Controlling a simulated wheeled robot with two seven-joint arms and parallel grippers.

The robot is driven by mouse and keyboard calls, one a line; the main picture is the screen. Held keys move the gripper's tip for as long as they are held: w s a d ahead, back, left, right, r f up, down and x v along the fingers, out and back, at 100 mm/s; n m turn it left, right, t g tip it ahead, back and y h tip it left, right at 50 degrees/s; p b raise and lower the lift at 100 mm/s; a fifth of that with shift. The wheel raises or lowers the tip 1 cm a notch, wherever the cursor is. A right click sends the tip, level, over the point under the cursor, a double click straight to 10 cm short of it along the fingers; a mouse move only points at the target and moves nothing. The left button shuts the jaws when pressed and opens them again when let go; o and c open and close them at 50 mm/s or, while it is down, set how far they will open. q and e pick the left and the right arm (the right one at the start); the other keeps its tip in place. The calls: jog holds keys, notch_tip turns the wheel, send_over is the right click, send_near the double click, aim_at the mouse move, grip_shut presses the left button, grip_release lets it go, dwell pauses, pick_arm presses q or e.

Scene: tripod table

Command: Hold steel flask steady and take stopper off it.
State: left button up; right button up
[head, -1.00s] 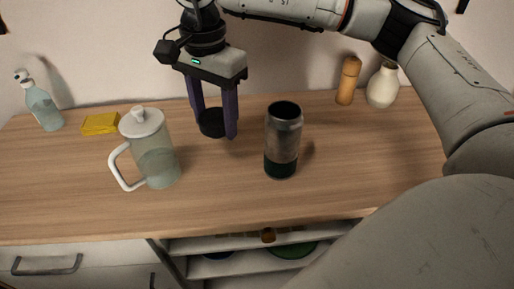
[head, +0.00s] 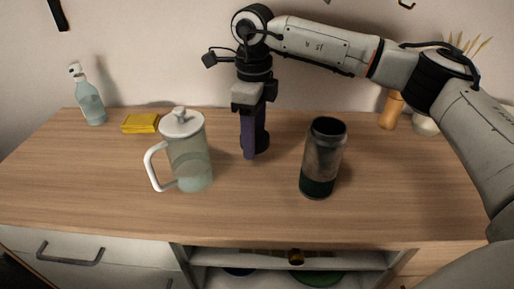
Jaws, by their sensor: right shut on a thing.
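The steel flask (head: 322,157), grey metal with a dark green base, stands upright on the wooden table, right of centre. Its dark mouth shows open at the top, with no stopper in it. My right gripper (head: 252,150) points down to the left of the flask, seen nearly edge-on. It is shut on the black stopper (head: 263,141), which is partly hidden behind the purple fingers. The stopper is apart from the flask. I cannot tell whether it touches the table. My left gripper is not in view, and nothing visible holds the flask.
A lidded glass pitcher (head: 190,160) stands left of the right gripper. A yellow sponge (head: 140,123) and a spray bottle (head: 90,103) are at the back left. A wooden mill (head: 391,110) and a pale vase (head: 425,124) are at the back right. The table front (head: 250,215) is clear.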

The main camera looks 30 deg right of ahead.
notch_tip(320, 180, down, 3)
jog(key=shift+r, duration=0.1)
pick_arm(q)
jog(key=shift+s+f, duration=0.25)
pick_arm(e)
jog(key=shift+f, duration=0.35)
jog(key=shift+f, duration=0.1)
jog(key=o, duration=1.2)
jog(key=shift+c, duration=0.2)
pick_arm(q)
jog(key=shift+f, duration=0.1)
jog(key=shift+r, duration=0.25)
pick_arm(e)
notch_tip(320, 180, up, 12)
jog(key=shift+r, duration=0.15)
